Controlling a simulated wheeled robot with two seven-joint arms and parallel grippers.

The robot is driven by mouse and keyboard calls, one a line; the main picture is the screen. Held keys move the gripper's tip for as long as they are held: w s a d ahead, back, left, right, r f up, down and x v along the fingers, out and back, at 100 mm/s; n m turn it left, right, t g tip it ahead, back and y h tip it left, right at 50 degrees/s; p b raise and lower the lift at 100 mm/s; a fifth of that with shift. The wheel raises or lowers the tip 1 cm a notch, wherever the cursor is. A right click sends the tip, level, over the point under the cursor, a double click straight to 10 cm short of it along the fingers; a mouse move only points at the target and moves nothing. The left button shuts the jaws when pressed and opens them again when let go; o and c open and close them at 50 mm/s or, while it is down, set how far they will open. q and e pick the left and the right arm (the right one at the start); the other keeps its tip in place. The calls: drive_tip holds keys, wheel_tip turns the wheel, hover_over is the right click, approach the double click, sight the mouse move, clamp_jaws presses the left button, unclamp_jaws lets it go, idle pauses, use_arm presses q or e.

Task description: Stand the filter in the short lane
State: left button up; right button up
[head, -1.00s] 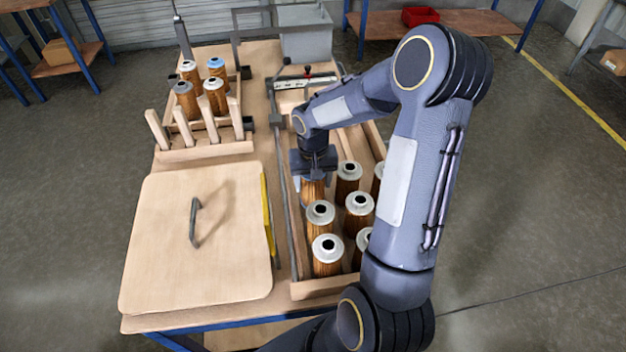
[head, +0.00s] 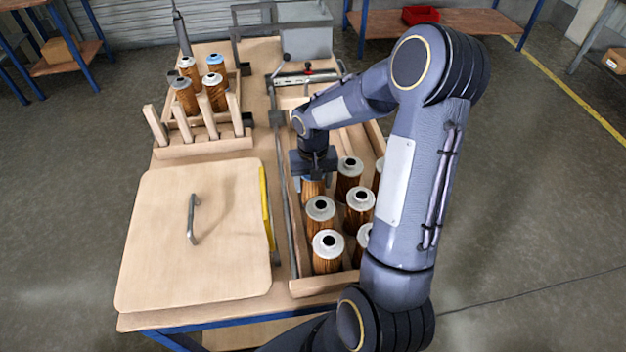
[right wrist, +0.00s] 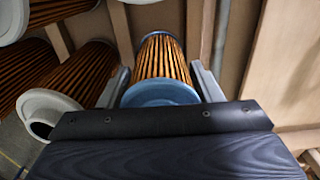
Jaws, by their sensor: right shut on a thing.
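My right gripper (head: 313,178) points down into the long wooden tray and is shut on a filter (head: 312,189) with a blue cap and brown pleats. The right wrist view shows this blue-capped filter (right wrist: 163,70) between the two fingers (right wrist: 162,84). In the head view the gripper hides most of its top. A wooden rack (head: 205,148) with upright dividers forming lanes stands at the back left. It holds several filters, one with a blue cap (head: 215,62). I cannot tell which lane is the short one. My left gripper is not in view.
Several grey-capped filters (head: 328,243) stand close around the held one in the tray (head: 325,286). A wooden lid or board with a handle (head: 192,218) covers the left front of the bench. A metal rail (head: 282,190) runs beside the tray. A grey bin (head: 305,38) stands behind.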

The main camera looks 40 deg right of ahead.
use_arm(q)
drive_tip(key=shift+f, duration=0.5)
use_arm(e)
drive_tip(key=o, duration=1.1)
drive_tip(key=shift+f, duration=0.45)
wheel_tip(320, 180, up, 8)
drive_tip(key=p, duration=0.6)
drive_tip(key=shift+r, duration=0.5)
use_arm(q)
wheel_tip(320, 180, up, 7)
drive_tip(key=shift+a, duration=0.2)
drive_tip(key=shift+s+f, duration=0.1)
